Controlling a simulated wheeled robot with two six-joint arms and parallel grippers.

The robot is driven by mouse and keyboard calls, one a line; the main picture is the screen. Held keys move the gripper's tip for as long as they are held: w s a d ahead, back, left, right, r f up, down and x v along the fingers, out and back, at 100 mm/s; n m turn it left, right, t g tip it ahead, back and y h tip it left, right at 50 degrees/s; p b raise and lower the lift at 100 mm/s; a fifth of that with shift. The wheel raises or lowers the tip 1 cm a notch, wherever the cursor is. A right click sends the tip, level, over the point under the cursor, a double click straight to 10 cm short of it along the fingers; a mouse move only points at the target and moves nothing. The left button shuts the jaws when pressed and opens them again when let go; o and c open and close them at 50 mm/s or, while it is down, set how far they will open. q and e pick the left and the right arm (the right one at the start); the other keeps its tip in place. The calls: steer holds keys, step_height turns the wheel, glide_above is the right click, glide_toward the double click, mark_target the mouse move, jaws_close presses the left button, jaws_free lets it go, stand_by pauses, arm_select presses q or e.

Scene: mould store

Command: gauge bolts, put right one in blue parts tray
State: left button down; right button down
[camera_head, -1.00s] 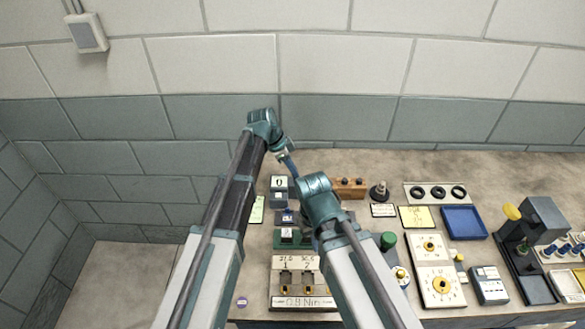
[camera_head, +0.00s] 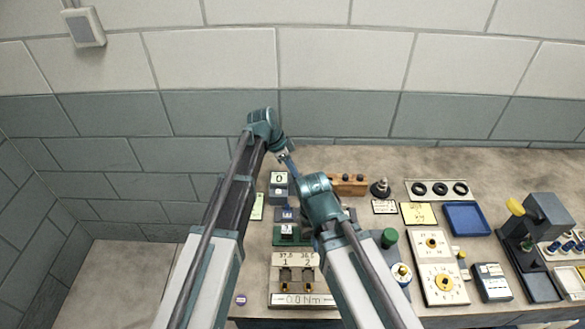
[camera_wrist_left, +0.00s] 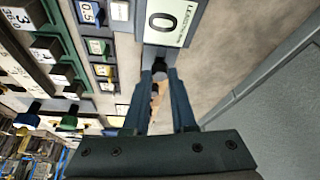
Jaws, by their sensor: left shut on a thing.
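My left gripper (camera_head: 287,163) is at the back left of the bench, beside a small gauge box (camera_head: 279,180) whose display reads 0. In the left wrist view its fingers (camera_wrist_left: 160,88) are shut on a small dark part (camera_wrist_left: 160,72), likely a bolt, just below that display (camera_wrist_left: 166,22). The blue parts tray (camera_head: 466,219) lies at the back right and looks empty. A stand (camera_head: 293,260) with positions marked 1 and 2 is at the front; its display seems to read 0.0 Nm. My right wrist (camera_head: 320,196) is over the bench middle; its fingertips are hidden.
A wooden block (camera_head: 348,184), a yellow note (camera_head: 418,214) and a plate with black rings (camera_head: 437,189) line the back. White dial plates (camera_head: 440,284) and a dark press (camera_head: 530,240) stand right. Bare bench runs along the back wall.

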arm_select(q)
steer(key=shift+f+b, duration=0.5)
steer(key=shift+f, duration=0.1)
arm_select(e)
steer(key=shift+f, duration=0.6)
arm_select(q)
steer(key=shift+c, duration=1.3)
jaws_free()
steer(key=shift+r+p, duration=3.8)
steer(key=shift+r, duration=0.05)
arm_select(e)
step_height(320, 180, up, 8)
steer(key=shift+f, duration=0.2)
arm_select(q)
steer(key=shift+f, duration=0.1)
